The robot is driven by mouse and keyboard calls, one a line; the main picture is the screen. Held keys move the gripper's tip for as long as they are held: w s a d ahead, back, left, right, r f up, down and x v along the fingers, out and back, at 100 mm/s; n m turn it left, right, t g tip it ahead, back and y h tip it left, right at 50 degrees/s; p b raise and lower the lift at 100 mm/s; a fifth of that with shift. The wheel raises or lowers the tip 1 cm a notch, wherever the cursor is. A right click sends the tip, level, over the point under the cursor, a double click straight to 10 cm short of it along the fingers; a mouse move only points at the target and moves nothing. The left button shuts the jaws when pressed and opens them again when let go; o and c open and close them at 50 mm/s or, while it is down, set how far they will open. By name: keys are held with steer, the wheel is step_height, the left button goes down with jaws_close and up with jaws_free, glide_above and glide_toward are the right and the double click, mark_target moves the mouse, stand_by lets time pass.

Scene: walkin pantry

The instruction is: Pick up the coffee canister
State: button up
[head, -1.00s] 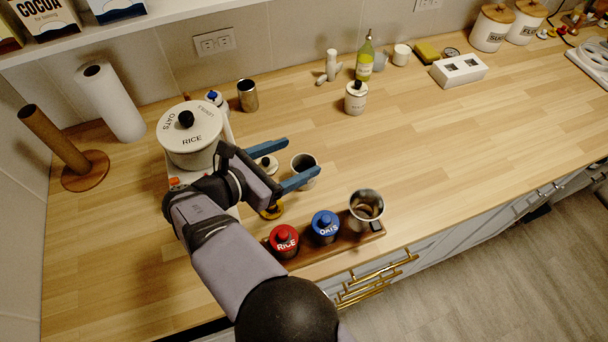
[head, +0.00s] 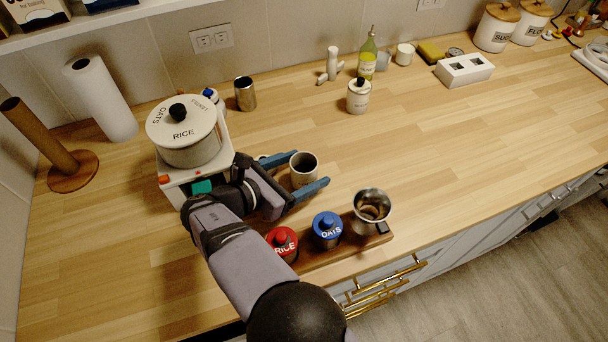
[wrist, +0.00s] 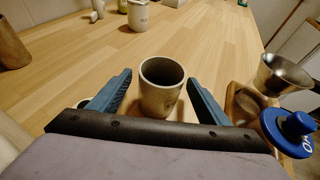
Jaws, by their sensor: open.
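An open-topped, pale grey canister (head: 304,170) stands upright on the counter; faint marks on its side in the wrist view (wrist: 160,100) are too small to read, so I cannot confirm that it is the coffee canister. My gripper (head: 308,169) is open with its blue fingers on either side of this canister. In the wrist view the gripper (wrist: 159,80) shows a gap beside each finger, and the canister is not gripped. A white lidded canister (head: 358,97) with an unreadable label stands farther back.
A wooden tray (head: 309,262) at the front edge holds a red RICE canister (head: 283,242), a blue OATS canister (head: 327,230) and a metal cup (head: 371,207).

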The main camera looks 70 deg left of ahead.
mark_target(313, 165)
steer(key=shift+b+x, duration=0.65)
steer(key=shift+x, duration=1.6)
steer(key=shift+s, duration=0.1)
steer(key=c, duration=1.4)
steer(key=shift+o, duration=0.2)
steer(key=shift+r, duration=0.15)
